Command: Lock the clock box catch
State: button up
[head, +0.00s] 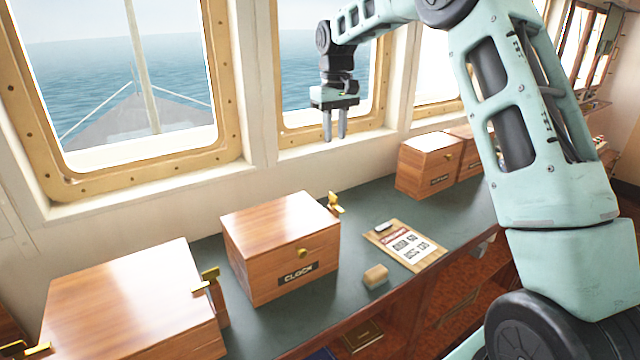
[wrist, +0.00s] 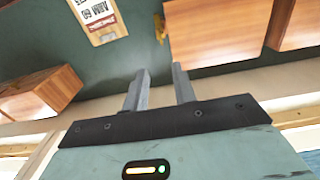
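The clock box (head: 265,212) is a wooden box with a CLOCK label and a small brass knob (head: 303,253) on its front. Its brass catch (head: 335,203) sits at the right side near the top and sticks up and outward; I cannot tell its exact setting. In the wrist view the box (wrist: 212,35) is right of the fingers, with the catch (wrist: 160,28) at its left edge. My gripper (head: 336,138) points down, above and behind the box by the window. Its fingers, also in the wrist view (wrist: 161,88), are apart and empty.
A larger wooden box (head: 125,290) with a brass catch (head: 206,280) stands at left. Two more boxes (head: 428,160) stand at the back right. A clipboard (head: 408,243) and a tan block (head: 375,276) lie on the green counter, which has free room right of the clock box.

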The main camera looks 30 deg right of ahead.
aim_at(333, 194)
notch_tip(333, 194, down, 17)
jog(key=p, duration=0.5)
jog(key=shift+f, duration=0.15)
grip_shut()
